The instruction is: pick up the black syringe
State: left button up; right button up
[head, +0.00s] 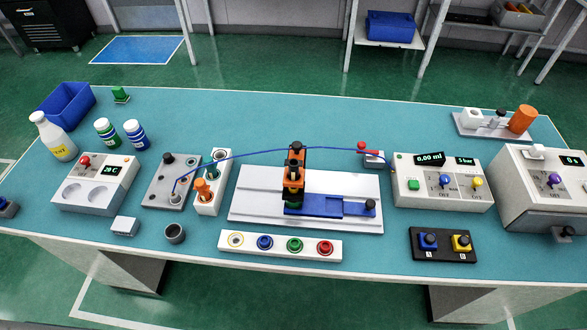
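I cannot single out a black syringe for certain. A small white holder (212,198) at left of centre has an orange part standing in its front (202,190) and a dark-centred round socket (219,156) at its back. A grey block (160,185) beside it carries a black knob (168,158) and a light fitting (175,199) where a thin blue tube ends. An orange and black upright device (294,170) stands on the white base plate (255,210) at the centre. Neither of my grippers is in view.
The blue tube (240,155) arcs over the table to a dispenser box (440,185) at right. A row of coloured buttons (280,246) lies in front, with a dark cup (174,233) left of it. Bottles (55,137) and a blue bin (66,105) stand at left. The back middle is clear.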

aim_at(294, 164)
jog(key=z, duration=0.45)
jog(key=k+j+z, duration=0.2)
jog(key=z, duration=0.25)
jog(key=k+j+z, duration=0.25)
jog(key=z, duration=0.2)
jog(key=k+j+z, duration=0.15)
jog(key=z, duration=0.3)
jog(key=k, duration=0.4)
